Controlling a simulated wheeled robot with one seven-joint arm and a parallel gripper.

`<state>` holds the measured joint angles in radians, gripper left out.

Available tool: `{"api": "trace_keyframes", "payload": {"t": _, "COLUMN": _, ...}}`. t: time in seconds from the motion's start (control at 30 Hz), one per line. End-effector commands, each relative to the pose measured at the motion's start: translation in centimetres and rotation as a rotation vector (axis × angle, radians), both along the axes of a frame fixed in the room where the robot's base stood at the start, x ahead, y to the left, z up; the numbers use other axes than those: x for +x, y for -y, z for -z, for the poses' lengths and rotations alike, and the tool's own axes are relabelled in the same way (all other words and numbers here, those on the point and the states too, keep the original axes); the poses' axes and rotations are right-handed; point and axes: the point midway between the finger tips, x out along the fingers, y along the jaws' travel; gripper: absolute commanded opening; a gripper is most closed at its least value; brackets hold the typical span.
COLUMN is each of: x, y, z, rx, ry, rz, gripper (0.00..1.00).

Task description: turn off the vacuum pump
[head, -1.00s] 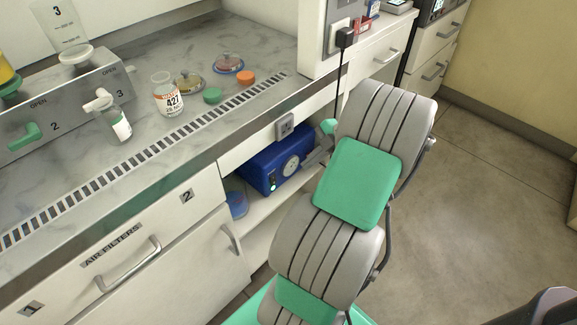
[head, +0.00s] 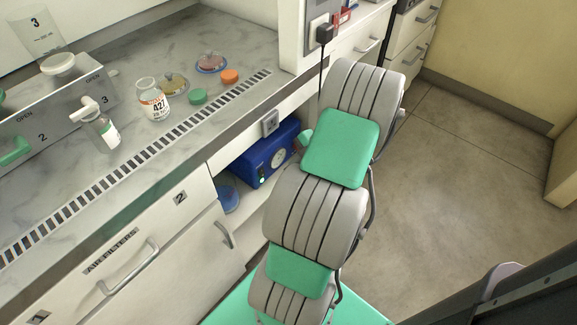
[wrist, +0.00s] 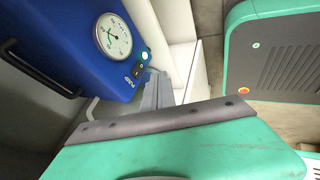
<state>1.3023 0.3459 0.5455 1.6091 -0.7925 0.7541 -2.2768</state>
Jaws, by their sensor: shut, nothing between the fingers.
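The vacuum pump is a blue box (head: 257,150) on the open shelf under the counter, with a round white gauge (head: 278,157) and a lit green lamp (head: 262,181). In the head view my arm hides the gripper.
A grey socket box (head: 270,122) is on the counter edge above the pump. A blue round item (head: 228,199) lies on the shelf left of it. A labelled bottle (head: 153,100) and several dishes and caps stand on the counter. Floor (head: 450,180) at right is clear.

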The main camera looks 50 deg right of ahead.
Motion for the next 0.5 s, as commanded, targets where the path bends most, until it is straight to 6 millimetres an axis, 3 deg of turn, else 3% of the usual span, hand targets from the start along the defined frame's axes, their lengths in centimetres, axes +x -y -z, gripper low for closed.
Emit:
{"api": "trace_keyframes", "payload": {"t": 0.3, "x": 3.1, "y": -2.8, "z": 6.1, "rx": 0.003, "ry": -0.001, "rz": -0.003, "gripper": 0.0}}
{"api": "trace_keyframes", "payload": {"t": 0.5, "x": 6.3, "y": -2.7, "z": 6.2, "rx": 0.0, "ry": 0.0, "rz": -0.002, "gripper": 0.0}}
